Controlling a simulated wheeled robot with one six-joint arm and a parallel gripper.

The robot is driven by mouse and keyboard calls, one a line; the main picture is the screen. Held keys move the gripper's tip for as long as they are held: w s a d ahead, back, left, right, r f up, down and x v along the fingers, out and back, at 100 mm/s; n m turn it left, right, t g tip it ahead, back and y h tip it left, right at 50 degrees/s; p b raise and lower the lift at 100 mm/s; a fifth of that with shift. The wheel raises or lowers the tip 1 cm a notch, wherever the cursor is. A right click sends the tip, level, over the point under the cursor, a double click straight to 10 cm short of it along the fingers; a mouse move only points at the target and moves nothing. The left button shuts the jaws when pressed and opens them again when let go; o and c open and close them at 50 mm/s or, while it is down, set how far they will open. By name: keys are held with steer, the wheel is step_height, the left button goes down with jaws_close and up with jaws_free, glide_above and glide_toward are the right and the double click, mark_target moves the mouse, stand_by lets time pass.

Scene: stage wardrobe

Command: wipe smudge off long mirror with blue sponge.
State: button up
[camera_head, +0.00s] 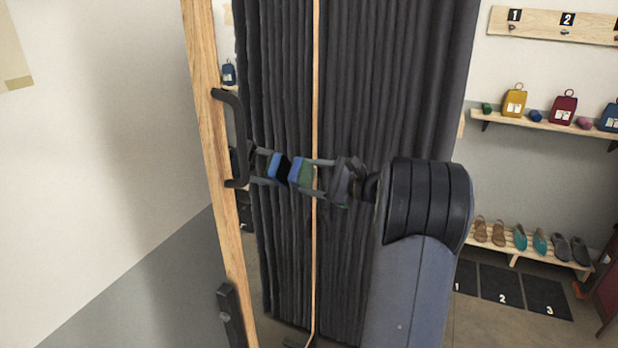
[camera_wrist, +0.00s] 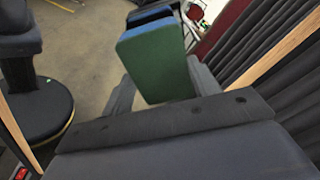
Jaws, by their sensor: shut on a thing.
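The long mirror (camera_head: 290,60) stands steeply angled in the head view, with a thick wooden frame side (camera_head: 205,60) at left and a thin one at right. Its glass reflects the dark curtain and my gripper. My gripper (camera_head: 312,172) is in front of the glass, shut on the blue sponge (camera_head: 298,171). The sponge has a green layer on my side; in the wrist view its green face (camera_wrist: 155,65) shows between the fingers. The sponge is close to its reflection, but I cannot tell whether it touches the glass. I cannot make out a smudge.
A black handle (camera_head: 238,135) juts from the left frame side. A dark curtain (camera_head: 400,80) hangs behind the mirror. Floor is open at lower right.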

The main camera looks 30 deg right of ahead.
steer(key=shift+f+v, duration=0.2)
steer(key=shift+v, duration=2.1)
steer(key=shift+d, duration=0.15)
steer(key=shift+v, duration=1.4)
steer(key=shift+w+d+f, duration=0.1)
steer(key=shift+f, duration=0.05)
